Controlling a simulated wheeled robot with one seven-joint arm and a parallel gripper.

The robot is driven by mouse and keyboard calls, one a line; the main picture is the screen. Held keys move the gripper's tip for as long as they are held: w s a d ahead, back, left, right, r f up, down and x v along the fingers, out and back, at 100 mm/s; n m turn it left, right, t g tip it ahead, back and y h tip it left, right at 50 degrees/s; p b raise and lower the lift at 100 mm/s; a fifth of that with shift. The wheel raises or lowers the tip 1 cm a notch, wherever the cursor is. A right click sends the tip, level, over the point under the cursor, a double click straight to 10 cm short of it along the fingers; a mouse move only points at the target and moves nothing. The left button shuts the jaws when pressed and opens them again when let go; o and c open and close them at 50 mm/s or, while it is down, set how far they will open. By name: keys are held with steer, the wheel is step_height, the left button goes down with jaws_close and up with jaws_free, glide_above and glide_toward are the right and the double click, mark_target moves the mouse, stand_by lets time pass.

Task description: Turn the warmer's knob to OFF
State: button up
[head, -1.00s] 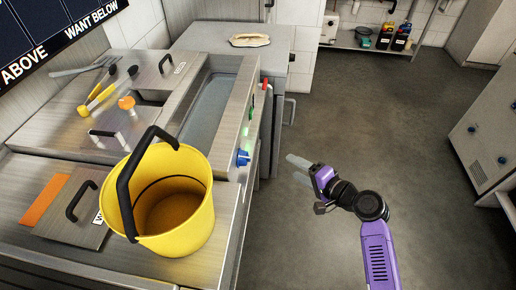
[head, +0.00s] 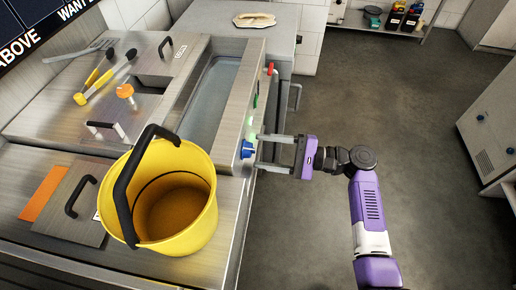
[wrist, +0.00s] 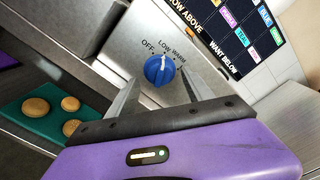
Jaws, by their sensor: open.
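The warmer's blue knob (head: 246,149) is on the front panel of the steel counter, beside the yellow bucket. In the wrist view the knob (wrist: 159,71) has a white pointer aimed up, roughly at the LOW label. The printed OFF label (wrist: 148,46) is to its upper left, and WARM is to the upper right. My gripper (head: 260,152) is open in front of the panel, its two fingers pointing at the knob. In the wrist view my gripper's fingers (wrist: 160,82) stand to either side of the knob, with gaps showing. I cannot tell how far the tips reach along it.
A yellow bucket (head: 190,237) with a black handle stands on the counter near the panel edge. A red knob (head: 270,69) and a green part (head: 255,101) are farther along the panel. A green tray (wrist: 55,119) with round brown items shows at lower left in the wrist view. The floor (head: 390,110) at right is clear.

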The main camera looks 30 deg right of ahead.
steer(key=shift+x, duration=1.05)
jaws_close()
steer(key=shift+f+n+b, duration=0.1)
steer(key=shift+n+b, duration=0.2)
steer(key=shift+n, duration=0.1)
steer(key=shift+n+b, duration=2.35)
steer(key=shift+n, duration=0.75)
